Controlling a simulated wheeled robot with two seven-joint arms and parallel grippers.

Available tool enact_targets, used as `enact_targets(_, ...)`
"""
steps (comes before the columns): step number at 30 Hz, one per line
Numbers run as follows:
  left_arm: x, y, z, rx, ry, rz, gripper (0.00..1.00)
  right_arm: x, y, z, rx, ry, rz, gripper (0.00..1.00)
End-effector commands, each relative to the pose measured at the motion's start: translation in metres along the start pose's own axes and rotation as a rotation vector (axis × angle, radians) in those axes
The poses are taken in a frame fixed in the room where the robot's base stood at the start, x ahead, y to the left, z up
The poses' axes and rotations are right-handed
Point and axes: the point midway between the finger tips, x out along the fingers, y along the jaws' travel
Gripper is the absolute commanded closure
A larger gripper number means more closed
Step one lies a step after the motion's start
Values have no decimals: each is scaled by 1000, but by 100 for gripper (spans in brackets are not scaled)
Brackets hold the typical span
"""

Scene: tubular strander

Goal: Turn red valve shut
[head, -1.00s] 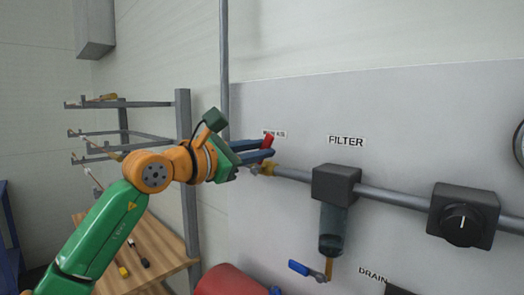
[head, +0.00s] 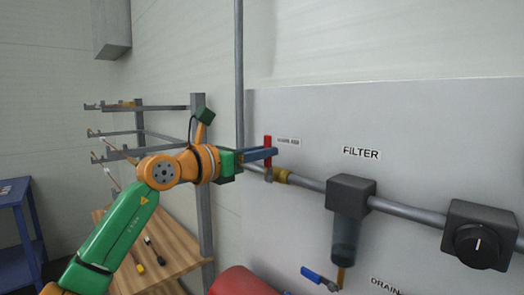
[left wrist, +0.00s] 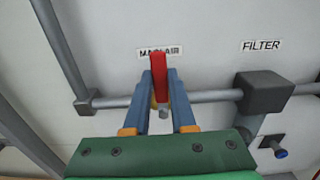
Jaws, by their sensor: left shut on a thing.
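The red valve handle (head: 267,143) stands upright in the head view, above the brass fitting (head: 279,176) on the grey pipe by the wall panel. My left gripper (head: 272,153) reaches it from the left and is shut on the handle. In the left wrist view the red handle (left wrist: 159,72) sits between the two blue fingers, its top leaning slightly left. It stands across the pipe's line there. The fingers hide part of the handle and most of the valve body. My right gripper is not in view.
A filter (head: 350,193) hangs from the pipe to the right, with a blue-handled drain valve (head: 318,277) below it. A black dial box (head: 480,235) is farther right. A grey post (head: 202,180), a rack and a wooden bench (head: 172,252) stand at left. A red tank (head: 240,282) is below.

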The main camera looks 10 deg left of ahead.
Motion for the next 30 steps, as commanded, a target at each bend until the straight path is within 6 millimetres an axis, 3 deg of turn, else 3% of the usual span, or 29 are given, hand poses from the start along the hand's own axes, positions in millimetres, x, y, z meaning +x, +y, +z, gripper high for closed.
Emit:
enact_targets(12,-1,1,5,-8,-13,1,100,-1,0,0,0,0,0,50)
enact_targets(13,-1,1,5,-7,-13,1,74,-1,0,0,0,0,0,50)
enact_targets(16,-1,1,4,-7,-11,1,47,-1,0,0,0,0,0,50)
enact_targets(25,-2,1,1,-7,-5,0,46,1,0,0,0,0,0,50)
enact_targets(30,-31,1,-7,-3,-9,2,46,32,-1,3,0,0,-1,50)
